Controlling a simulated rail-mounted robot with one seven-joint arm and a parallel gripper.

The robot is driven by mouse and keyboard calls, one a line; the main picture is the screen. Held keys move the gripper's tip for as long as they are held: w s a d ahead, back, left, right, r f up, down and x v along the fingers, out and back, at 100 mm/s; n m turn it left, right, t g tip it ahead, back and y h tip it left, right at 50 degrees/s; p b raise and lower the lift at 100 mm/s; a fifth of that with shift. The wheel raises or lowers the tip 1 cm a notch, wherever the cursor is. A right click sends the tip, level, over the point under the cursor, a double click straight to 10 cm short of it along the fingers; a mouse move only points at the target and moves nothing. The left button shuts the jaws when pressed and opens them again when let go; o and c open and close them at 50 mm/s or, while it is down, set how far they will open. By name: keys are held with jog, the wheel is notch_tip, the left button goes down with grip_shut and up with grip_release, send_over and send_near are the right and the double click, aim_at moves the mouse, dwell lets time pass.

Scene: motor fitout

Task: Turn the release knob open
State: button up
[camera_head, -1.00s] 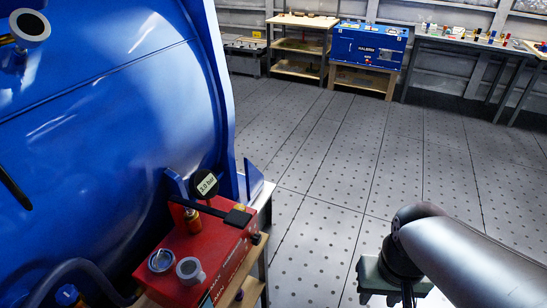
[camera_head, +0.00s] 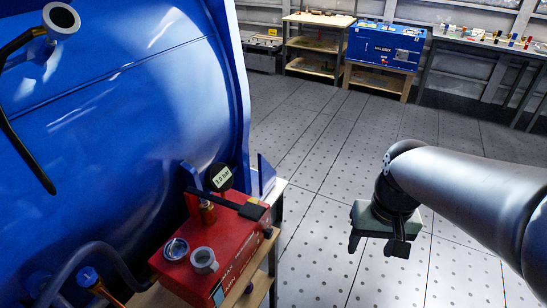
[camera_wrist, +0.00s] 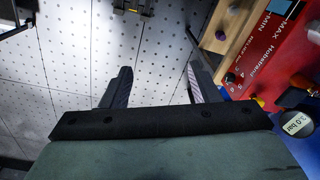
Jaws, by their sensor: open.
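A red box (camera_head: 232,247) with a gauge and fittings on top sits on a wooden stand beside the blue tank. In the wrist view the red box (camera_wrist: 288,50) is at the upper right, printed MAX and MIN. I cannot tell for sure which is the release knob. My gripper (camera_head: 377,243) is open and empty over the floor, right of the box and apart from it. Its fingers (camera_wrist: 160,82) also show in the wrist view.
The large blue tank (camera_head: 120,130) fills the left. A black gauge reading 3.0 bar (camera_head: 220,178) stands above the box. A blue cabinet (camera_head: 385,46) and benches line the far wall. The perforated floor (camera_head: 345,140) between is clear.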

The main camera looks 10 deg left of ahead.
jog(key=w+a+r+n, duration=0.1)
jog(key=w+a+r, duration=0.2)
jog(key=w+a, duration=0.65)
jog(key=n+p, duration=0.2)
jog(key=n, duration=0.1)
send_over(253, 201)
notch_tip(253, 201, down, 2)
notch_tip(253, 201, down, 17)
jog(key=shift+p, duration=1.2)
jog(key=c, duration=1)
